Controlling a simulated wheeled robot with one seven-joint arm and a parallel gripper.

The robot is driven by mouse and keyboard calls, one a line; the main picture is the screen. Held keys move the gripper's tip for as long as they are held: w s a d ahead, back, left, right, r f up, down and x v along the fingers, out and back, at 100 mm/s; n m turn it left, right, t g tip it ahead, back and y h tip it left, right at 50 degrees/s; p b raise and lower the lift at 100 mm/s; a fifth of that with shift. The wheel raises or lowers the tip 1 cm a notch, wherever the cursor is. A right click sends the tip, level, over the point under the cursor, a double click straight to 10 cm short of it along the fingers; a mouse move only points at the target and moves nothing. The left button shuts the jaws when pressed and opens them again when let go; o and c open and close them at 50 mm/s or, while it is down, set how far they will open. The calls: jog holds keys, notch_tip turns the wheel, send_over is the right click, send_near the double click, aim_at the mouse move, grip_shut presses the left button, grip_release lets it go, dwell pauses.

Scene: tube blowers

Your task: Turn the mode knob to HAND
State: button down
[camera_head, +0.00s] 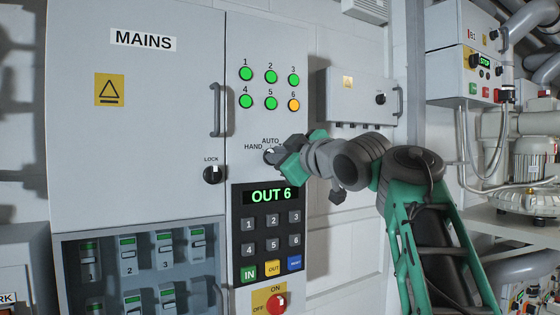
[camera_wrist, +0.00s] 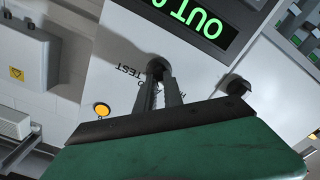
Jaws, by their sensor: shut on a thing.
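The mode knob (camera_head: 268,157) is on the grey cabinet's control panel, below the lamps, with HAND at its upper left and AUTO above it. My gripper (camera_head: 277,155) reaches it from the right. In the wrist view the fingers of my gripper (camera_wrist: 159,84) are closed on the dark knob (camera_wrist: 156,65). The TEST label (camera_wrist: 132,77) shows upside down beside it. The fingers cover much of the knob and part of the other lettering, so I cannot tell where the knob points.
Lamp 6 (camera_head: 294,105) is orange; the other lamps are green. A red-knobbed switch (camera_head: 276,302) is at the bottom.

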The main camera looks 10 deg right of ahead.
jog(key=shift+f+n+b, duration=0.1)
jog(key=shift+n+b, duration=0.2)
jog(key=shift+n, duration=0.7)
jog(key=c, duration=1.5)
grip_release()
jog(key=shift+o, duration=0.2)
jog(key=b+v, duration=0.1)
jog(key=v, duration=0.6)
jog(key=shift+s, duration=0.4)
